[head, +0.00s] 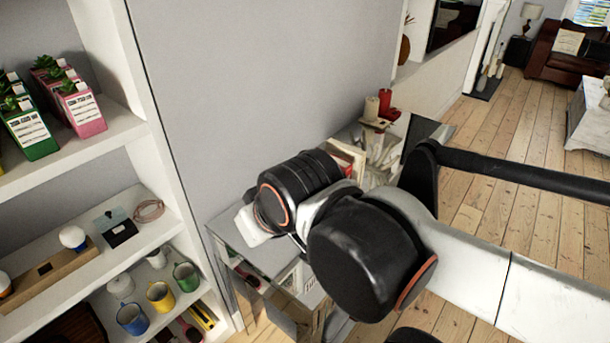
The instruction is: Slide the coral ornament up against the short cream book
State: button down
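A pale, branching shape that looks like the coral ornament (387,161) stands on the narrow table along the wall, partly hidden by my arm. Just left of it, a cream book (355,157) stands upright beside a red one. My arm covers the books' lower parts, and I cannot tell whether the ornament touches the cream book. My arm's dark round joints and white links cross in front of the table. My gripper's fingers do not show.
The narrow table (232,232) has a grey top. A red candle (386,103) and a cream candle (371,109) stand at its back. White shelves (135,120) with boxed plants and mugs stand at left. Floorboards (510,145) are open at right.

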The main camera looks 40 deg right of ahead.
aim_at(376, 166)
jog(key=l+u, duration=0.1)
jog(key=l, duration=0.35)
jog(key=l+u, duration=0.15)
jog(key=l, duration=0.3)
jog(key=k+l+u, duration=0.1)
jog(key=l, duration=0.3)
jog(key=k+l+u, duration=0.15)
jog(key=l, duration=0.3)
jog(key=l+u, duration=0.1)
jog(key=l, duration=0.35)
jog(key=k+l+u, duration=0.15)
jog(key=l, duration=0.25)
jog(key=k+l+u, duration=0.1)
jog(key=l, duration=0.3)
jog(key=z, duration=1)
